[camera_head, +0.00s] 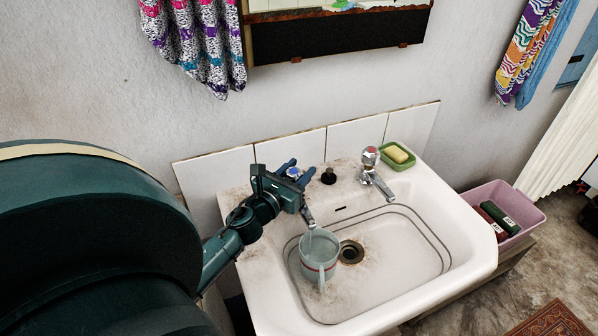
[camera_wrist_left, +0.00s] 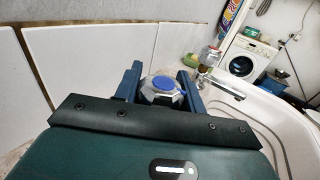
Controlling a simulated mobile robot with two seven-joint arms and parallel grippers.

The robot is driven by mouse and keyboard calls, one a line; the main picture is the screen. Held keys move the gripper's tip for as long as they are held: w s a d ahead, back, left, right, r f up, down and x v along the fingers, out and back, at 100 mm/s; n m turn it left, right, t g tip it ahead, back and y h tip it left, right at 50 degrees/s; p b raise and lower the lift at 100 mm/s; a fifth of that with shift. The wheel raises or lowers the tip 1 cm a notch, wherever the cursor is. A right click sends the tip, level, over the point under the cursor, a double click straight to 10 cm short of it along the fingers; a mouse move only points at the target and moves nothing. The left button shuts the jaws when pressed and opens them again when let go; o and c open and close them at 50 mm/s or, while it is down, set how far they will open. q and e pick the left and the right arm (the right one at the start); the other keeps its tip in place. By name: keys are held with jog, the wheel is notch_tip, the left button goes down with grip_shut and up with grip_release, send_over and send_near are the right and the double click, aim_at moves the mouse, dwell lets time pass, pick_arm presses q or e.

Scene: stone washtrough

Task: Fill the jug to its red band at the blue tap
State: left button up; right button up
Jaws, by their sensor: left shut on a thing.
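The jug (camera_head: 318,262) stands in the left part of the sink basin, pale and see-through, with a red band around it and its handle towards the front. The blue tap (camera_head: 294,173) is at the sink's back left, and its spout (camera_head: 308,214) ends over the jug's mouth. I cannot make out clearly whether water runs or how high it stands in the jug. My left gripper (camera_head: 287,171) is shut on the tap's knob; in the left wrist view its fingers flank the clear knob with the blue cap (camera_wrist_left: 163,83). My right gripper is not in view.
A second tap with a red cap (camera_head: 371,157) stands further right, beside a green soap dish (camera_head: 386,158) holding yellow soap. A dark plug (camera_head: 328,176) lies on the sink's back ledge. The drain (camera_head: 351,252) is right of the jug. A pink crate (camera_head: 477,196) stands right of the sink.

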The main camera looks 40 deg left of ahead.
pick_arm(q)
jog(key=shift+n+y, duration=0.4)
jog(key=shift+y, duration=0.2)
jog(key=o, duration=1)
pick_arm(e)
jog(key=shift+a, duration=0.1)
pick_arm(q)
jog(key=s+b, duration=0.1)
jog(key=s, duration=0.3)
jog(key=s+d+b, duration=0.1)
jog(key=s, duration=0.3)
jog(key=s+d+b, duration=0.1)
jog(key=s, duration=0.4)
jog(key=shift+d, duration=0.15)
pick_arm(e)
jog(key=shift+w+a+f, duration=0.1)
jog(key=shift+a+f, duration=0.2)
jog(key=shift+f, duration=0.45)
